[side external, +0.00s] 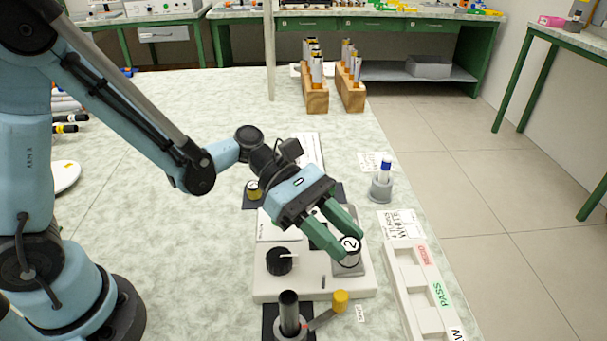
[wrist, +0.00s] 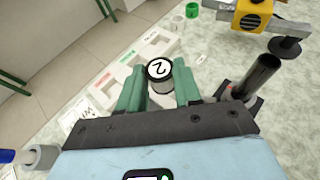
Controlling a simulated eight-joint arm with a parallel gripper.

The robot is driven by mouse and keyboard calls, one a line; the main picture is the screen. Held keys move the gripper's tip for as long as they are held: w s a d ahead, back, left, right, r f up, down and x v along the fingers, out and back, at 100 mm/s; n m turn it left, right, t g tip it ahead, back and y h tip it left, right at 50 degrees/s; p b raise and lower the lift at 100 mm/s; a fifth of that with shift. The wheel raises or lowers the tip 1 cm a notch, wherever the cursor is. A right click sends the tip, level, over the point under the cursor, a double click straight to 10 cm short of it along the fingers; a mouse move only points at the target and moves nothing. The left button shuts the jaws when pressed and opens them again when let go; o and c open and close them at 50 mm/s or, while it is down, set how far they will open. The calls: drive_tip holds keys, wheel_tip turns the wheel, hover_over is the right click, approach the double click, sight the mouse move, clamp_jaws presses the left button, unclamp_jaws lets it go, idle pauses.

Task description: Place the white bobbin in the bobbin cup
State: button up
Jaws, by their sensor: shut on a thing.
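My gripper (side external: 338,233) has its green fingers on either side of a short cylinder (side external: 350,244), which has a black rim and a white top marked 2. It is shut on this cylinder, which also shows between the fingers in the wrist view (wrist: 159,69). The cylinder is at a grey block on the right end of a white device (side external: 310,284); I cannot tell whether it rests there. A small white ring (wrist: 178,22) stands at the top of the wrist view, beside a green ring (wrist: 193,10). I cannot tell which thing is the white bobbin or the bobbin cup.
A black dial (side external: 280,260) is on the white device. A dark upright rod (side external: 289,309) stands in front, near a yellow knob (side external: 340,300). A white sectioned tray (side external: 420,290) lies right. A grey holder (side external: 381,188) carries a blue-topped piece. Wooden racks (side external: 316,98) stand behind.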

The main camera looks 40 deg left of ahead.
drive_tip(key=w+f, duration=0.1)
drive_tip(key=w+a, duration=0.1)
drive_tip(key=w+a+f, duration=0.1)
drive_tip(key=shift+w+f, duration=0.3)
drive_tip(key=shift+w, duration=0.05)
drive_tip(key=shift+f, duration=1.95)
drive_tip(key=shift+f, duration=0.15)
drive_tip(key=o, duration=1)
